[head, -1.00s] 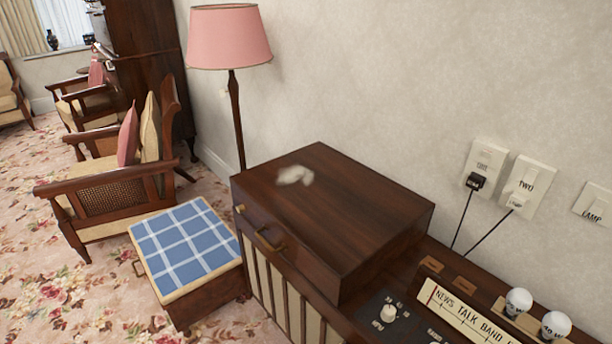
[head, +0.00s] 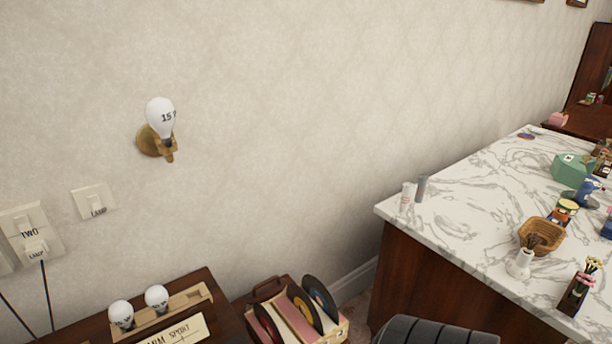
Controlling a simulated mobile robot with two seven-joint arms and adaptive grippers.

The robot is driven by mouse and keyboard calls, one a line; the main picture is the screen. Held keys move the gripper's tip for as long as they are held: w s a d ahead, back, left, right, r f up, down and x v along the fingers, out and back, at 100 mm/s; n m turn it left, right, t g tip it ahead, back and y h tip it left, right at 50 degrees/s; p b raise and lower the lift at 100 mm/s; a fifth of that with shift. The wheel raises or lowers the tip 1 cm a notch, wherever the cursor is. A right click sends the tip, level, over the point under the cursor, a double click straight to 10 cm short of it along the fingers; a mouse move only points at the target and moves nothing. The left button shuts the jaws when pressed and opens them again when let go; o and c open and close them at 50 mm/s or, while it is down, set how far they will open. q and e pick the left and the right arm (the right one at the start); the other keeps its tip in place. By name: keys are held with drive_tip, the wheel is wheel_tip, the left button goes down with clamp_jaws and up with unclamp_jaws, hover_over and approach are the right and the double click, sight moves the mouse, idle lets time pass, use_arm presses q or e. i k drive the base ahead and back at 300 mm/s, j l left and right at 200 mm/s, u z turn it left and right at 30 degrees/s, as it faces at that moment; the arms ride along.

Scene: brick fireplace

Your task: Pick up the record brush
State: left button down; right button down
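I cannot make out a record brush for certain in the head view. A record box (head: 283,337) with several upright black records (head: 319,299) stands low at the bottom middle, cut off by the lower edge. Neither of my grippers is in view.
A wooden cabinet (head: 228,322) at the lower left carries two white bulbs (head: 138,306) on a rack. A marble-topped counter (head: 462,212) on the right holds a wicker basket (head: 541,236), a green box (head: 573,170) and small items. A dark ridged shape (head: 436,331), unclear, fills the bottom edge.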

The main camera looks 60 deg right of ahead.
sight(269, 289)
drive_tip(key=z, duration=1.5)
drive_tip(key=i+l+u, duration=0.15)
drive_tip(key=l, duration=0.55)
drive_tip(key=l+u, duration=0.1)
drive_tip(key=l, duration=0.65)
drive_tip(key=i+l+u, duration=0.15)
drive_tip(key=l, duration=0.6)
